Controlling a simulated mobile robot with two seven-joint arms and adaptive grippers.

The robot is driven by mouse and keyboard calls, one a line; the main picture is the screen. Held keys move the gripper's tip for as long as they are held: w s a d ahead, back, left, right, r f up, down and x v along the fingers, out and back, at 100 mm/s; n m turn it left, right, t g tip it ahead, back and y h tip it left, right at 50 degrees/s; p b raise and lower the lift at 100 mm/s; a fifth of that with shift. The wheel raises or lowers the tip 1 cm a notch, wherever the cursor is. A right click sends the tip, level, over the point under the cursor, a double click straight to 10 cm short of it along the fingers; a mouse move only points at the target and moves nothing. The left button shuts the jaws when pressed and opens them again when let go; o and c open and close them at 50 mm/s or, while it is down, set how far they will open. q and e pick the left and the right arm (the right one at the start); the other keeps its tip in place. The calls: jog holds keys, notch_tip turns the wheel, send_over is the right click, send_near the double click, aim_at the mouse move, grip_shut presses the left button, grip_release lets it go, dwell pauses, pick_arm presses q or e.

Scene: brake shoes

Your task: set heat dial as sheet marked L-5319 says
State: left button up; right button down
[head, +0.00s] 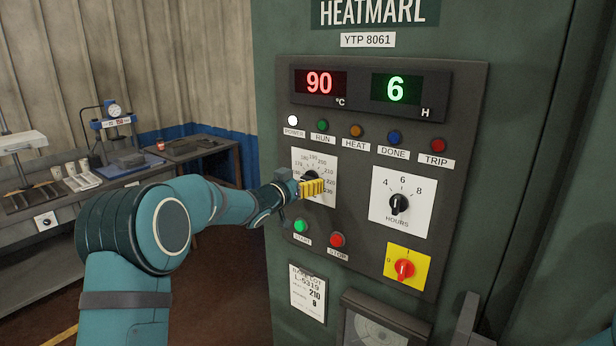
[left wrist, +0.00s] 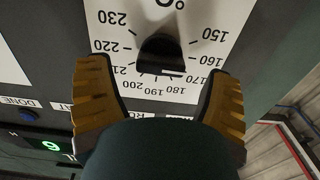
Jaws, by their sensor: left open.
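The heat dial (head: 311,175) is a black knob on a white scale plate, partly hidden by my left gripper (head: 313,188) in the head view. In the left wrist view the knob (left wrist: 160,52) appears upside down between my two yellow fingers, which are open with gaps on both sides. A short white mark shows on the knob near the 160–170 side; its exact reading is unclear. The sheet marked L-5319 (head: 308,293) hangs below the panel and reads heat 210, hours 8. My right gripper is not in view.
The display (head: 320,83) shows 90 °C and the green one (head: 395,88) shows 6 H. The hours dial (head: 399,204) is to the right. Start (head: 301,226) and stop (head: 337,240) buttons lie just below. A red switch (head: 404,269) is lower right. A workbench (head: 190,150) stands left.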

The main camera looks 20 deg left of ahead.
pick_arm(q)
jog(key=shift+x, duration=0.9)
jog(key=c, duration=1.2)
